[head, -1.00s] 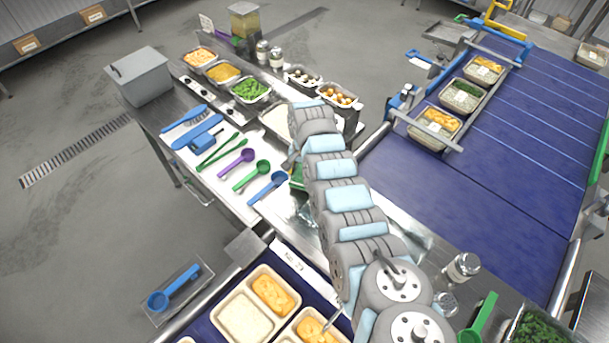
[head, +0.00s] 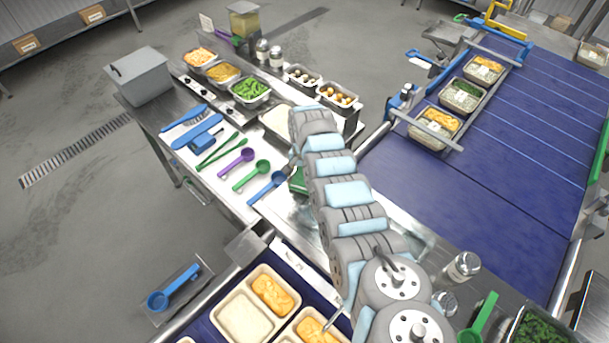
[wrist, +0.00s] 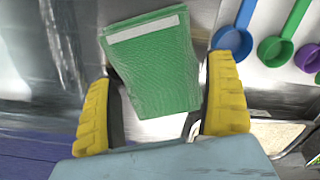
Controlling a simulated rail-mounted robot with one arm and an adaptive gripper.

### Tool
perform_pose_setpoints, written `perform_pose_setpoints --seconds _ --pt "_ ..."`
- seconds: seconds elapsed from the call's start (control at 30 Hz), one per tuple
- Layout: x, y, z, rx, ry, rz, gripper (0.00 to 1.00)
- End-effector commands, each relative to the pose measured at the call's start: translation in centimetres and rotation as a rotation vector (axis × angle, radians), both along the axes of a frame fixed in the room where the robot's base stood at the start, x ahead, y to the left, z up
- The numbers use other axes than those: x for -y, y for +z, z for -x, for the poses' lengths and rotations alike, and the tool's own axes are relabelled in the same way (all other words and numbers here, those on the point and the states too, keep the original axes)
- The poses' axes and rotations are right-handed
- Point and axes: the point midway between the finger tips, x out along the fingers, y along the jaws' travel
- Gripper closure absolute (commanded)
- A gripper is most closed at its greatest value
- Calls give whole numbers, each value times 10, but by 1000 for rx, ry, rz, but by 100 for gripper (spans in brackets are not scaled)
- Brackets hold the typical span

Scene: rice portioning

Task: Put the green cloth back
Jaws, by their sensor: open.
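The green cloth (wrist: 155,65) is a flat green rectangle with a white strip along one edge. In the wrist view it lies on the metal table in front of my gripper (wrist: 162,78). My gripper's yellow-padded fingers are spread apart on either side of the cloth's near part, with nothing clamped between them. I cannot tell how high they are above the cloth. In the head view only part of the green cloth (head: 297,181) shows beside my arm. My arm hides my gripper there.
Blue (head: 267,188), green (head: 251,175) and purple (head: 236,162) scoops lie on a white mat left of the cloth. A rice pan (head: 277,122) stands behind. The blue conveyor (head: 460,210) is at the right. Meal trays (head: 243,315) stand at the front.

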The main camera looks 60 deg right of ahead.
Motion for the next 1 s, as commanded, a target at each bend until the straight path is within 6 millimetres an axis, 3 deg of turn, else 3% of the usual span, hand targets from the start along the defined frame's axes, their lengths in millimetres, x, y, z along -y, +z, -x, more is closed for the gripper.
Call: perform_pose_setpoints --seconds 0.63,1.0 --pt "0 39 -1 2 -1 0 14" --pt "1 81 -1 2 0 4 14"
